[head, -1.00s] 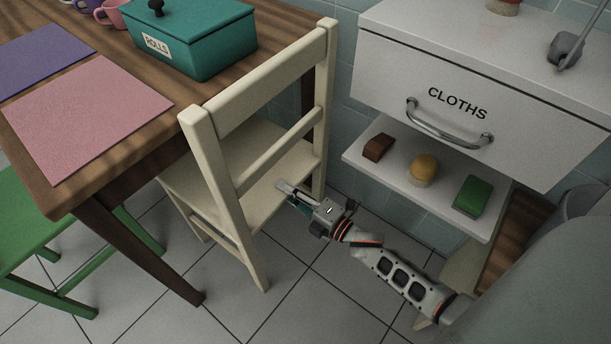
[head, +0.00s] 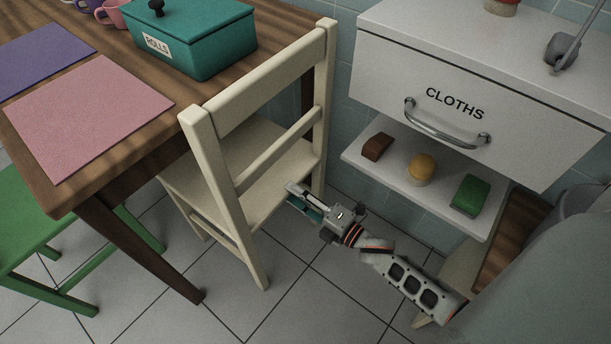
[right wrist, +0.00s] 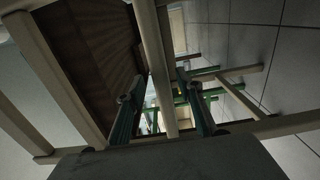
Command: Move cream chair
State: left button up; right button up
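The cream chair (head: 213,158) stands upright at the table's right end, its seat (head: 262,165) partly under the tabletop and its slatted back facing me. My right gripper (head: 296,197) is open, low beside the right part of the chair back, with its fingers pointing toward the chair. In the right wrist view, a cream chair bar (right wrist: 155,60) shows between the two spread green fingers (right wrist: 163,108); they do not look closed on it. My left gripper is not in view.
The wooden table (head: 95,180) carries a teal ROLLS box (head: 205,45), mugs and mats. A green stool (head: 35,225) stands at left. A white CLOTHS drawer (head: 470,85) and a shelf (head: 440,205) with small items are at right. Tiled floor is clear in front.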

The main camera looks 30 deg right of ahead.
jog(key=v, duration=0.8)
jog(key=shift+s, duration=0.3)
jog(key=shift+r, duration=0.15)
